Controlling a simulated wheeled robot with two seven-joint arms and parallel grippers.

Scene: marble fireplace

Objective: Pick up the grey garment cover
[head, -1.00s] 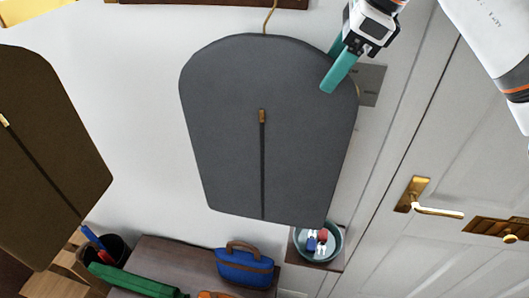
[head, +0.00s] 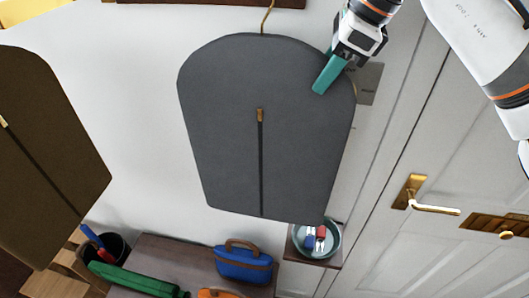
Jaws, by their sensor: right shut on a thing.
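The grey garment cover (head: 222,130) hangs in the middle of the head view, with a dark zip down its front and a brass-coloured hook at its top. My right gripper (head: 322,84) comes in from the upper right and is shut on the cover's upper right edge. One teal finger shows in front of the cover; the other finger is hidden behind it. My left gripper is not in view.
A brown garment cover (head: 45,140) hangs at the left. Below are a bench (head: 190,262) with a blue bag (head: 243,266) and a green item (head: 130,280), and a bowl (head: 334,246) with small things. A door with a brass handle (head: 412,192) stands at the right.

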